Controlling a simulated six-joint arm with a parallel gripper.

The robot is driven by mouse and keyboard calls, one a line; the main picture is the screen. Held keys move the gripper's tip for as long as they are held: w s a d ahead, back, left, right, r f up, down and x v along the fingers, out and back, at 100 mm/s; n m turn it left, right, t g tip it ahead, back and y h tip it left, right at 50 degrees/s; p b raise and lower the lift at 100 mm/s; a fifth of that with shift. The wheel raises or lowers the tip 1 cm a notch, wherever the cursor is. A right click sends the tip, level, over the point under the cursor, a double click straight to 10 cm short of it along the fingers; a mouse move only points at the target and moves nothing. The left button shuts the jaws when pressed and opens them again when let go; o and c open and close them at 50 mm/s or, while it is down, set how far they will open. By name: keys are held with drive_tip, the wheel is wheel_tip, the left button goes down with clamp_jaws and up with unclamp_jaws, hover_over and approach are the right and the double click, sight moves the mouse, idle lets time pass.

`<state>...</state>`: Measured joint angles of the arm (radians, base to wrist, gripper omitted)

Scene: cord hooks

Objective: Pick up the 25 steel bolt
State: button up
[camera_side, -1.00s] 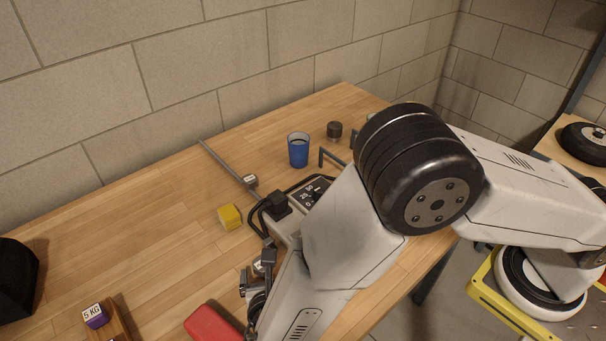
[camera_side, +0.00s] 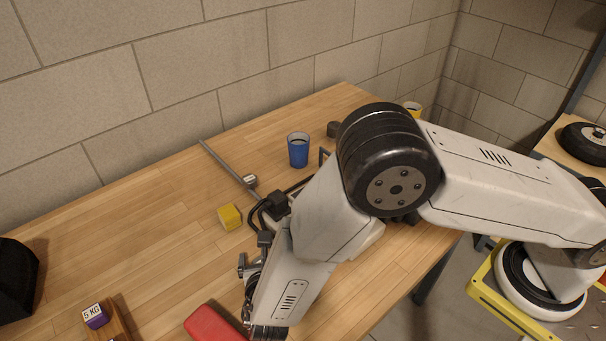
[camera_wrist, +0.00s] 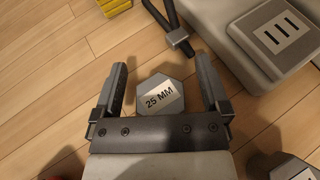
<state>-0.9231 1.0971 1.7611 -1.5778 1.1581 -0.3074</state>
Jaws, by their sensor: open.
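The 25 steel bolt, a grey hexagonal head marked "25 MM" (camera_wrist: 160,96), is on the wooden table in the wrist view. It lies between the two jaws of my gripper (camera_wrist: 160,88), which is open, with a gap to the jaw on each side. Whether the jaws are down at its height I cannot tell. The lower part of the bolt is hidden behind the gripper's crossbar. In the side view my arm hides the bolt.
Another grey hexagonal piece (camera_wrist: 285,168) is at the lower right. A yellow block (camera_side: 230,217), a blue cup (camera_side: 298,150) and a red object (camera_side: 213,323) are on the table. Bare wood lies to the left.

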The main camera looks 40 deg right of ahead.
drive_tip(key=shift+c, duration=0.2)
clamp_jaws()
drive_tip(key=shift+r, duration=0.1)
drive_tip(key=shift+r, duration=4.9)
